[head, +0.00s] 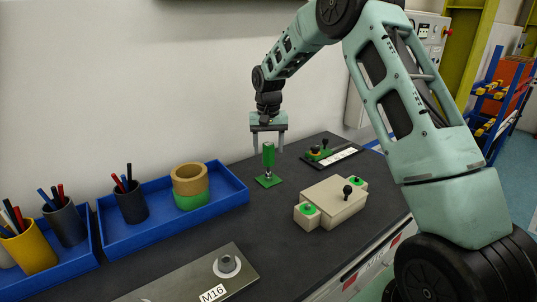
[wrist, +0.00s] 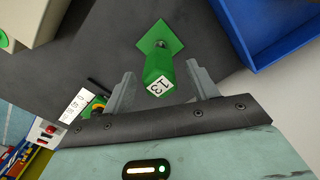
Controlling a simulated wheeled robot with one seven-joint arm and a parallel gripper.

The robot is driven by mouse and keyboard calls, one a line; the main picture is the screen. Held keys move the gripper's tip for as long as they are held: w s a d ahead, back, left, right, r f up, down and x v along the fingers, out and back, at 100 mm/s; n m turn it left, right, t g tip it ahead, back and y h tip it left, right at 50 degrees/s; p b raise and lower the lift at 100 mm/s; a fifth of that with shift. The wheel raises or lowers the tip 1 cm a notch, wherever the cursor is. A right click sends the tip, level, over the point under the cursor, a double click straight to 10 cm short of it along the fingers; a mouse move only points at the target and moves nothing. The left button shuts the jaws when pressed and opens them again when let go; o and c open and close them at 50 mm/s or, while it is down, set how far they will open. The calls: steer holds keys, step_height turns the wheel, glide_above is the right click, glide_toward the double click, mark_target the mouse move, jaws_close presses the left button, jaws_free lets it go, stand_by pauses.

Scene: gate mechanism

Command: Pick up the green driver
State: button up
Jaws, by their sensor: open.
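The green driver (head: 268,154) stands upright on a green square base (head: 268,181) on the dark worktop. In the wrist view the driver (wrist: 158,72) shows a white label reading 13 on its top end, and its base (wrist: 160,40) lies beyond it. My gripper (head: 269,146) is open, pointing down above the driver. In the head view the fingers are to either side of the driver's upper end. In the wrist view the driver's top lies between the two fingers of my gripper (wrist: 160,80). I cannot tell whether either finger touches it.
A beige block mechanism (head: 332,200) with green pads and a black knob stands to the right front. A blue tray (head: 225,202) holding tape-like rings (head: 190,180) and a pen cup (head: 131,203) is at left. A plate labelled M16 (head: 190,280) lies in front. A green-and-black fixture (head: 320,154) is behind right.

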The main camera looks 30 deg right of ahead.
mark_target(269, 156)
steer(key=shift+w+d+f+p, duration=0.1)
steer(key=shift+f+p, duration=0.8)
steer(key=shift+f, duration=1.2)
